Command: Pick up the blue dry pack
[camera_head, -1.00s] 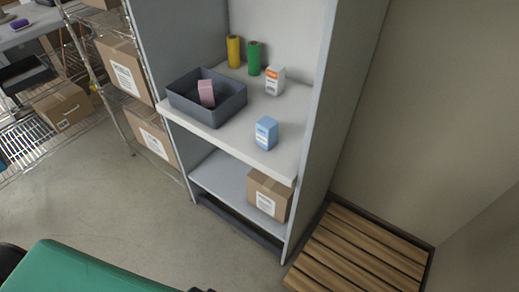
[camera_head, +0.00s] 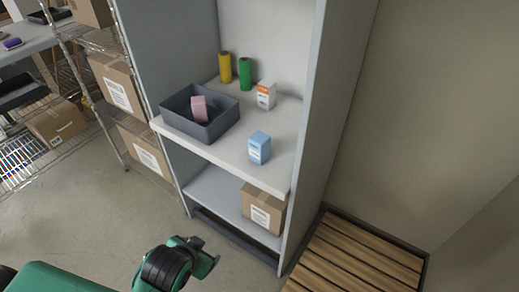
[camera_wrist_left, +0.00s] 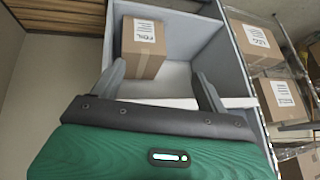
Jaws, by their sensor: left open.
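The blue dry pack (camera_head: 260,148), a small light-blue carton with a pale label, stands upright near the front edge of the white shelf board (camera_head: 222,153) in the head view. It does not show in the left wrist view. My left gripper (camera_wrist_left: 159,72) is open and empty in the wrist view, its two grey fingers apart. It faces the lower part of the shelf unit, where a brown box shows. In the head view, a green and black part of my arm shows low in front of the shelf, well below the pack. My right gripper is not in view.
A dark grey bin (camera_head: 222,128) with a pink item (camera_head: 199,109) stands left of the pack. A white-orange carton (camera_head: 266,95), a green roll (camera_head: 245,74) and a yellow roll (camera_head: 225,68) stand behind. A brown box (camera_head: 263,206) sits below; a side panel (camera_head: 318,130) bounds the right.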

